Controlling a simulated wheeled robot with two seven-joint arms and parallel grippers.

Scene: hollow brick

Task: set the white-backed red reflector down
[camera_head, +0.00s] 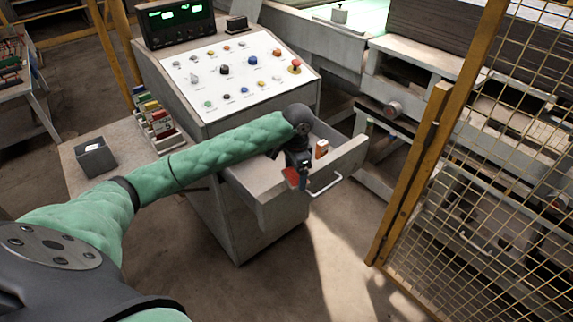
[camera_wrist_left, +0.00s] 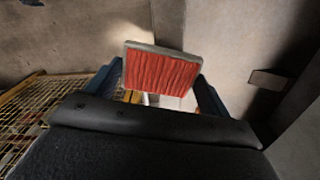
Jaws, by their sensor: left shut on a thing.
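The red reflector (camera_head: 291,177) shows as a small red patch at my left gripper (camera_head: 302,182) in the head view. In the left wrist view the reflector (camera_wrist_left: 161,70) is a ribbed red plate with a pale rim, between the two blue fingers. My left gripper is shut on it. Its white back faces away from the wrist camera. In the head view the gripper is by the front of the open drawer (camera_head: 345,160), near its handle; its exact height there is unclear. My right gripper is not in view.
A small orange and white object (camera_head: 321,149) is inside the drawer. The control console (camera_head: 225,70) rises behind it. A grey bin (camera_head: 95,157) and a rack of colored items (camera_head: 152,119) stand on the left surface. A yellow mesh fence (camera_head: 480,160) is at right.

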